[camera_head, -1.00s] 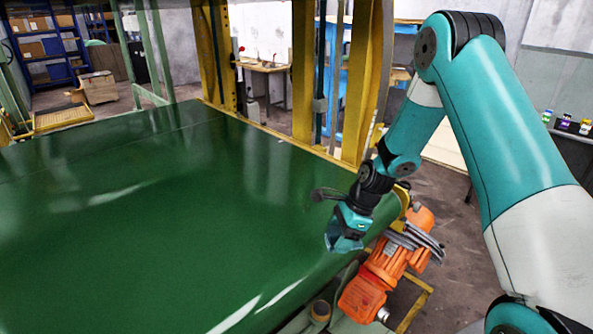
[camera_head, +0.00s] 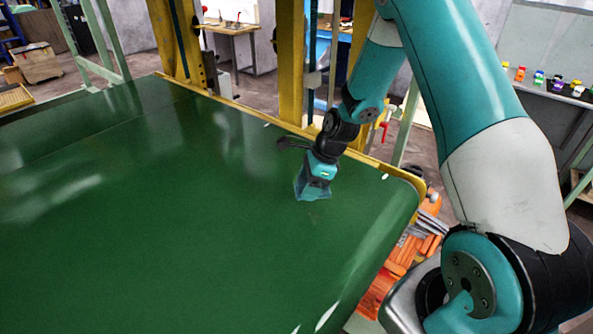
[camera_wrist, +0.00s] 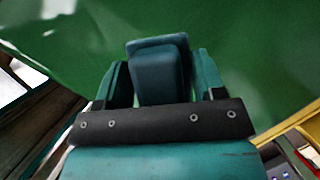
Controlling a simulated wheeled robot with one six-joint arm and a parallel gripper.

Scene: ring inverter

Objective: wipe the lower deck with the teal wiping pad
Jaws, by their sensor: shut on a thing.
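The green deck (camera_head: 180,240) is a broad, glossy, flat surface that fills the left and middle of the head view. It also shows behind the gripper in the wrist view (camera_wrist: 255,60). My gripper (camera_head: 312,186) is over the deck, inward from its right corner. In the wrist view, its two teal fingers are shut on the teal wiping pad (camera_wrist: 160,70), a dark teal block sticking out between them. In the head view the pad is hard to tell from the fingers. I cannot tell whether the pad touches the deck.
Yellow posts (camera_head: 290,60) and a yellow rail stand along the deck's far edge. An orange motor (camera_head: 400,262) sits below the deck's right corner. The deck's surface is clear.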

